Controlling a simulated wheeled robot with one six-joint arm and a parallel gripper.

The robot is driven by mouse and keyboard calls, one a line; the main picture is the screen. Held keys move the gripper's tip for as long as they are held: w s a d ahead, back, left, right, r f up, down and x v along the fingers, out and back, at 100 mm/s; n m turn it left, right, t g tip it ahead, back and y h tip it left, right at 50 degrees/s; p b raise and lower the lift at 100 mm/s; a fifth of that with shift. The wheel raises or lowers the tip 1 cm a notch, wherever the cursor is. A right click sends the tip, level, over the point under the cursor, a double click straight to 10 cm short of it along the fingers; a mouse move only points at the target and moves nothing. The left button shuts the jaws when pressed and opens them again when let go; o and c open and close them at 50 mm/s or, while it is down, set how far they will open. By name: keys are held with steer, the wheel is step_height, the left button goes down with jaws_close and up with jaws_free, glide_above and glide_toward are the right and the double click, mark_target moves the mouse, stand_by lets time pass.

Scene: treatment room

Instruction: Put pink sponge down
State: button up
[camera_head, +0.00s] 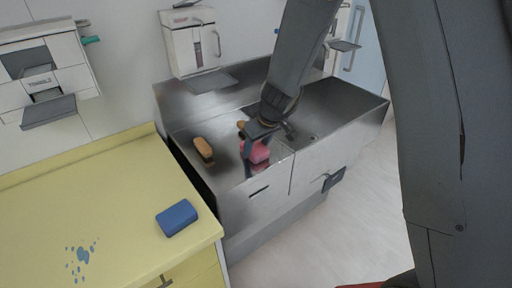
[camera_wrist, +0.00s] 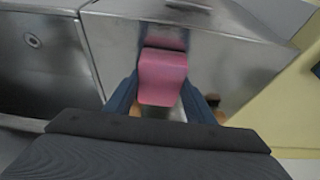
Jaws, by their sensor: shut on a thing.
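The pink sponge (camera_head: 256,151) is between the fingers of my gripper (camera_head: 258,158), over the left part of the steel sink unit (camera_head: 229,119). In the wrist view, the pink sponge (camera_wrist: 162,78) sits between the two dark fingers of my gripper (camera_wrist: 162,92), with steel behind it. My gripper is shut on it. I cannot tell whether the sponge touches the steel below. Part of the sponge is hidden by a finger in the head view.
A tan brush-like object (camera_head: 203,147) lies on the steel to the left, and another tan object is partly hidden behind my gripper. A blue sponge (camera_head: 177,218) and blue spots (camera_head: 82,254) are on the yellow counter (camera_head: 120,190). Dispensers (camera_head: 195,40) hang on the wall.

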steer(key=shift+f, duration=0.15)
steer(key=o, duration=1.1)
steer(key=shift+r, duration=0.25)
steer(key=v, duration=1.2)
steer(key=s+d+f+m+g+h, duration=0.1)
steer(key=s+d+m, duration=0.2)
steer(key=s+d, duration=0.4)
steer(key=s+d+f+m+g+h, duration=0.1)
steer(key=s+d+f+m, duration=0.1)
steer(key=s+d, duration=0.4)
steer(key=s+m, duration=0.1)
steer(key=s, duration=0.4)
steer(key=shift+d+m+h+b, duration=0.3)
steer(key=shift+d+m, duration=0.1)
steer(key=shift+s, duration=0.1)
